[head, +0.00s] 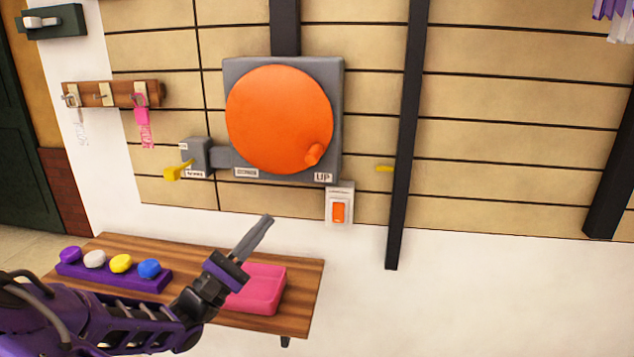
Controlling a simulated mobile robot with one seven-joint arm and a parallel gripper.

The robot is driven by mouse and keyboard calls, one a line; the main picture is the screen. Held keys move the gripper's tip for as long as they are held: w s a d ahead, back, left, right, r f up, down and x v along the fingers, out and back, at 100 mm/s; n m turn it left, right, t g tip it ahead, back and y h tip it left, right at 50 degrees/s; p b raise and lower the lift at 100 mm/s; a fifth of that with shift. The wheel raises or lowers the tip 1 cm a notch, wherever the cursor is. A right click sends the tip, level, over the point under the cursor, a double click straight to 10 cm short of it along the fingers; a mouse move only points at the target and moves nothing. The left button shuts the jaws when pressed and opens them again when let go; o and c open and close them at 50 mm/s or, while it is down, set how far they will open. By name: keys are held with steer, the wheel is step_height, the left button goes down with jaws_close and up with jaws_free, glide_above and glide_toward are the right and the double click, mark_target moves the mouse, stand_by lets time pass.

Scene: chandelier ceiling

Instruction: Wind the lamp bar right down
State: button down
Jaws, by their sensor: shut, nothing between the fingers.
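A big orange disc (278,115) is mounted on a grey wall plate (331,80). Its orange knob (314,153) is at the lower right of the disc. Small labels below the disc appear to read DOWN at left and UP at right. A grey box (196,153) with a yellow lever (177,171) joins the plate's left side; the lever points left, and its label is too small to read. My gripper (267,221) is shut and empty, below the disc in the picture and apart from it. I cannot identify the lamp bar in view.
A white plate with an orange switch (338,212) is below the disc. A hook rack (90,94) holds tags. Dark posts (406,130) stand right. Purple and white pieces (608,10) hang top right.

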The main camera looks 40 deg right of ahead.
steer(key=d+r+n+t, duration=0.1)
steer(key=d+r, duration=0.7)
steer(key=d, duration=0.1)
steer(key=shift+w+d+r+t, duration=0.15)
steer(key=shift+d+t, duration=0.15)
stand_by(0.3)
